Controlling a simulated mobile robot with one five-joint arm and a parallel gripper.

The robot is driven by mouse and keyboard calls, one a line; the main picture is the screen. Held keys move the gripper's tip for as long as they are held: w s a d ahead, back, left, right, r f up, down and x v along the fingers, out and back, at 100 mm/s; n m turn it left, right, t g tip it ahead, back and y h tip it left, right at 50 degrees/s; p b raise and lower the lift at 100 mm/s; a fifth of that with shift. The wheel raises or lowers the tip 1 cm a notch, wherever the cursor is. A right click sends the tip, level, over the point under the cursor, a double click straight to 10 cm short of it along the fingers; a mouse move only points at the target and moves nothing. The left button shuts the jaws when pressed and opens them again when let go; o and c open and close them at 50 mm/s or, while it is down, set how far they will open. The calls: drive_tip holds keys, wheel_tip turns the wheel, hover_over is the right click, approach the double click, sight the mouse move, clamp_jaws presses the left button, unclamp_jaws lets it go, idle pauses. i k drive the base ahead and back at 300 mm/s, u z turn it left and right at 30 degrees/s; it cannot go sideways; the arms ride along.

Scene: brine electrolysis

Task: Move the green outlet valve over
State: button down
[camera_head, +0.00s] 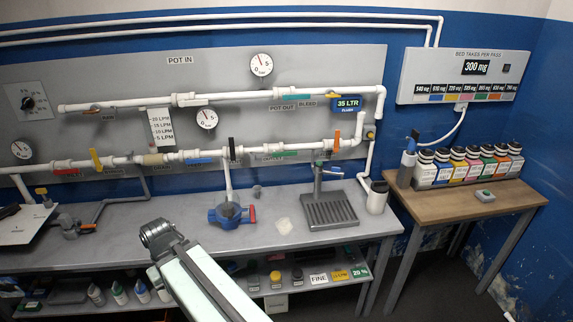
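A green strip (286,154), which looks like a valve lever lying along the pipe, is on the lower white pipe near small lettering that seems to read OUTLET. A black lever (232,150) stands upright to its left, and an orange lever (337,141) stands upright to its right. A teal strip (296,97) lies along the upper pipe near the POT OUT BLEED lettering. My gripper (157,234) is at the lower left of centre, over the bench's front area, apart from the valves. Its fingers are too small and dark to tell open from shut.
The grey bench (180,208) runs below the pipe panel. A blue clamp-like fitting (226,214) and a grated tray with a tap (331,211) stand on it. A wooden table (450,200) with several coloured-label bottles is at the right.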

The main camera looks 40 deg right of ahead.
sight(295, 153)
drive_tip(key=u, duration=0.05)
drive_tip(key=i, duration=0.95)
